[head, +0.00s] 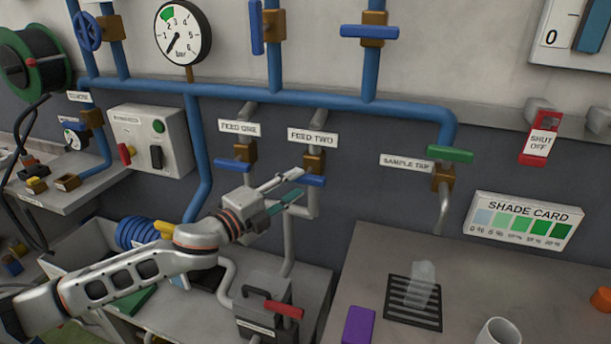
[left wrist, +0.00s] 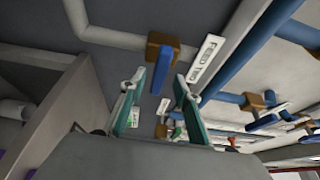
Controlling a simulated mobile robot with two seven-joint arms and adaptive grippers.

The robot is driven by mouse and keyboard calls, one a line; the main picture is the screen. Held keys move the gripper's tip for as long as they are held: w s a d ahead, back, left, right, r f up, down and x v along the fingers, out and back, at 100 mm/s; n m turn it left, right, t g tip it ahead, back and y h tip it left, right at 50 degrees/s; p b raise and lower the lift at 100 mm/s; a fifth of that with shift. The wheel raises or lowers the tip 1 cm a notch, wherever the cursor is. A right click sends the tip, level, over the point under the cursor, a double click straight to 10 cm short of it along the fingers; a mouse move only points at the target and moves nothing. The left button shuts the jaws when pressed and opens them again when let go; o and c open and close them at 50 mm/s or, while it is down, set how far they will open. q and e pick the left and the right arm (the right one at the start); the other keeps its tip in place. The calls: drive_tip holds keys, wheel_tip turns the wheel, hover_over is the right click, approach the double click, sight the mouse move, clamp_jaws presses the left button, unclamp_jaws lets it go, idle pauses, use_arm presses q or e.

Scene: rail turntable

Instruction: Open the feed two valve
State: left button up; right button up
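The feed two valve has a brass body (head: 315,162) and a blue lever handle (head: 313,180) under the "FEED TWO" label (head: 312,138). The lever lies crosswise to its vertical pipe. In the left wrist view the blue lever (left wrist: 164,68) shows ahead of the fingertips, between their lines. My left gripper (head: 294,187) is open, its teal-padded fingers just left of the lever; contact cannot be told. The open fingers also show in the left wrist view (left wrist: 157,88). My right gripper is not in view.
The feed one valve's blue lever (head: 232,164) is close on the left. The sample tap's green lever (head: 449,154) is to the right. A dark box with a red handle (head: 265,312) stands below. A pressure gauge (head: 182,33) hangs above.

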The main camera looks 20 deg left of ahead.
sight(301, 180)
use_arm(q)
drive_tip(key=x, duration=0.3)
drive_tip(key=shift+w+d, duration=0.15)
drive_tip(key=shift+w, duration=0.2)
drive_tip(key=shift+w+d+p, duration=0.15)
drive_tip(key=shift+w+p, duration=0.15)
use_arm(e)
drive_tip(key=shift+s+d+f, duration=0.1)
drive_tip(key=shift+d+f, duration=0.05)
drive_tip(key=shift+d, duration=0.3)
use_arm(q)
drive_tip(key=shift+c, duration=0.4)
clamp_jaws()
